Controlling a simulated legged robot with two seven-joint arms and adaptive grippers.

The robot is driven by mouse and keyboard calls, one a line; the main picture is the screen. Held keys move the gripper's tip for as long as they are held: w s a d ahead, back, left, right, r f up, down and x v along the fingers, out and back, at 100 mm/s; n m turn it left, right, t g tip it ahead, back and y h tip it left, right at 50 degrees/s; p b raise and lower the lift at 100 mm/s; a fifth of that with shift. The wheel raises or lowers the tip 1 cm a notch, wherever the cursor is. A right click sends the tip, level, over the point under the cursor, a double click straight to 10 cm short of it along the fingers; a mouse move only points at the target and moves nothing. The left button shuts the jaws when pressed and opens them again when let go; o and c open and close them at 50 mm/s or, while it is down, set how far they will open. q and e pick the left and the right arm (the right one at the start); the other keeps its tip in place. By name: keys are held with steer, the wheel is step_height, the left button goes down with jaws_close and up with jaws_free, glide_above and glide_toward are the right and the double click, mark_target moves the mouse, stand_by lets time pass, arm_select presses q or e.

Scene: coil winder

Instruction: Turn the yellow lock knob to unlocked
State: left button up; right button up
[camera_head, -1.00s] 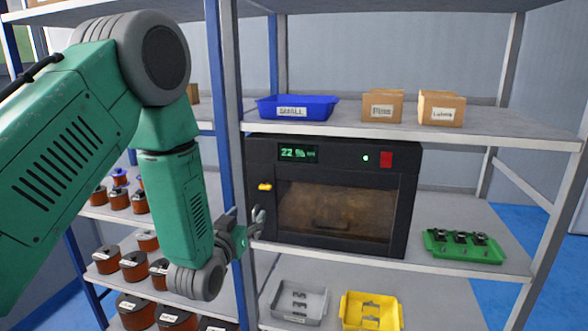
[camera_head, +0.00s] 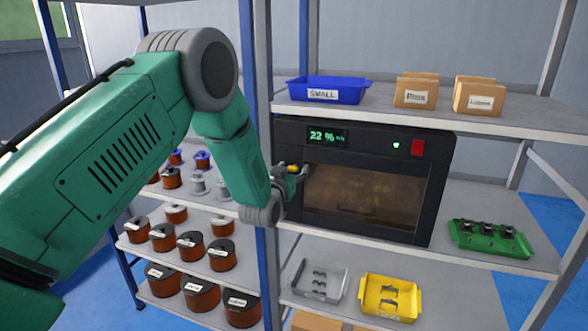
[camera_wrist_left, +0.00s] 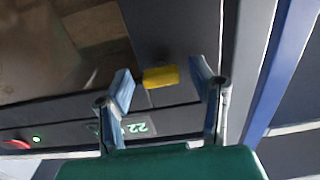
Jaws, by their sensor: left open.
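The yellow lock knob (camera_head: 294,168) sits on the left side of the black cabinet's (camera_head: 375,135) front, below its green display. My left gripper (camera_head: 299,177) is at the knob, which shows just above and behind the fingers. In the left wrist view the yellow knob (camera_wrist_left: 160,77) lies as a horizontal bar between the two open fingers (camera_wrist_left: 162,82), near their tips. I see gaps on both sides, so the fingers look apart from it. The cabinet's door window is brownish and dim. My right gripper is not in view.
The cabinet stands on a shelf beside a blue upright post (camera_head: 262,90). A green tray (camera_head: 488,240) is to its right. A blue bin (camera_head: 327,90) and cardboard boxes stand above. A grey bin (camera_head: 318,281) and a yellow bin (camera_head: 389,297) are below. Copper spools (camera_head: 222,254) fill shelves at left.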

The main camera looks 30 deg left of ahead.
arm_select(q)
steer(key=shift+a+f, duration=0.15)
steer(key=shift+a, duration=0.3)
steer(key=shift+w+d, duration=0.1)
steer(key=shift+d, duration=0.2)
jaws_close()
steer(key=shift+d, duration=0.2)
